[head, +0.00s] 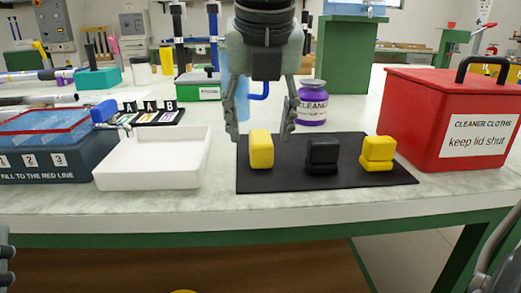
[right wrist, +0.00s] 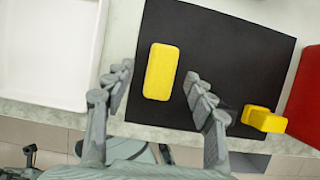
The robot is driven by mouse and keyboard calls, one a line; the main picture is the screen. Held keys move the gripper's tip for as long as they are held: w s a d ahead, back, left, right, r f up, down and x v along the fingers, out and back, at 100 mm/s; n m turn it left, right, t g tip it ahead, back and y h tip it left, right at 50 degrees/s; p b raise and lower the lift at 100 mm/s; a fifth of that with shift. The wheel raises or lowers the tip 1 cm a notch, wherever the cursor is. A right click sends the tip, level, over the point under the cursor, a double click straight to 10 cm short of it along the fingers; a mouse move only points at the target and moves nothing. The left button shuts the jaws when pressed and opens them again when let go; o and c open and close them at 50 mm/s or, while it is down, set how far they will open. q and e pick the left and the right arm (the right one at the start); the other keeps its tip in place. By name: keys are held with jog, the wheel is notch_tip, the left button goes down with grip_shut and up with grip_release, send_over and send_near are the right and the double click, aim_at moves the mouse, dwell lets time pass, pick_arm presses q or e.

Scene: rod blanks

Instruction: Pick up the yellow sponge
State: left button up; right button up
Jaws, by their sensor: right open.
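The yellow sponge (head: 261,153) is an upright rounded block near the left end of a black mat (head: 345,183). In the right wrist view the sponge (right wrist: 161,71) appears as a plain yellow rectangle. My right gripper (head: 261,133) points down over it, open, with one finger on each side. The wrist view shows gaps between both fingers and the sponge. A grey sliver at the lower left edge of the head view may be my left gripper; its jaws cannot be made out.
A black two-part block (head: 322,156) and a yellow two-part block (head: 377,155) stand to the right on the mat. An empty white tray (head: 150,172) lies left. A red lidded box (head: 425,115) stands right, and a purple cleaner jar (head: 313,108) behind the mat.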

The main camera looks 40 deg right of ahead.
jog(key=shift+x, duration=1.45)
pick_arm(q)
jog(key=shift+s+a+r, duration=0.15)
jog(key=shift+s+r, duration=0.05)
pick_arm(e)
jog(key=shift+d, duration=0.1)
jog(key=shift+c, duration=0.6)
jog(key=c, duration=0.9)
jog(key=shift+r, duration=0.1)
